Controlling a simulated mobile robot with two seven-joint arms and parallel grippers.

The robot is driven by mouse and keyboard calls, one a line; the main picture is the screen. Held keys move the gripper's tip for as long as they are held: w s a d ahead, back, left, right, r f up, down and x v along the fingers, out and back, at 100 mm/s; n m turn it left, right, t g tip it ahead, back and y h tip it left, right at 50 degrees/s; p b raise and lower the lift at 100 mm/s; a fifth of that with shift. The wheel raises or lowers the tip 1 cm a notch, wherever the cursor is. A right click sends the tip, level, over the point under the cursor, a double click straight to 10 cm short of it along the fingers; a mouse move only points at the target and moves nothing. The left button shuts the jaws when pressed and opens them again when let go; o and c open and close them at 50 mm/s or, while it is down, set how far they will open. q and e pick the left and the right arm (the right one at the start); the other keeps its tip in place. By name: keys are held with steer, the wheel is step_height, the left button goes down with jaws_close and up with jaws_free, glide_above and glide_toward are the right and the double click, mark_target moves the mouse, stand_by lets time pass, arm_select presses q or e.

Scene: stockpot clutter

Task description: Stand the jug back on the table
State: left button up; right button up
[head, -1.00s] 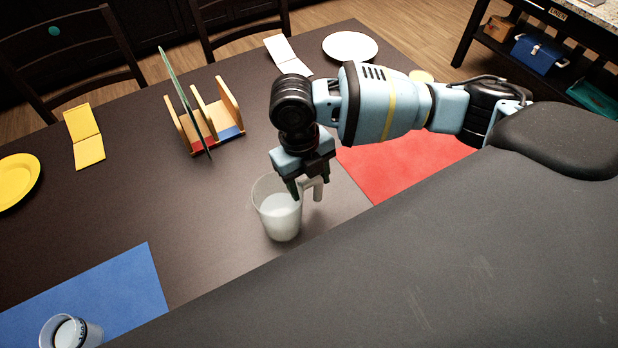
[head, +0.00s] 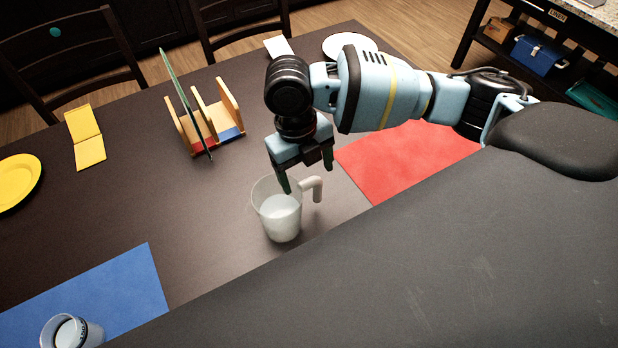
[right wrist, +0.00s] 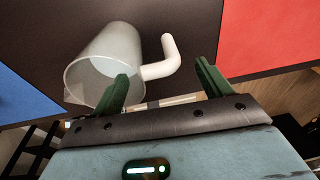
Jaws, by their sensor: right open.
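The jug (head: 281,218) is translucent white with a pale handle (head: 314,187) on its right side. It stands upright on the dark table (head: 240,262), near the table's front edge. My right gripper (head: 308,180) is open and empty, just above the jug's rim and handle in the head view. In the right wrist view the jug (right wrist: 106,65) is at upper left, and its handle (right wrist: 163,60) lies between the lines of the two green fingers, beyond their tips. I see no contact with the handle. My left gripper is not in view.
A blue mat (head: 100,290) with a clear cup (head: 72,332) is at lower left. A red mat (head: 405,160) lies right of the jug. A wooden rack (head: 210,125) holding a green plate stands behind. Bare table surrounds the jug.

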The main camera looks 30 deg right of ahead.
step_height(320, 180, up, 9)
steer(key=w, duration=0.1)
steer(key=shift+w+a+f, duration=0.15)
steer(key=shift+a+f, duration=0.05)
steer(key=shift+a, duration=0.1)
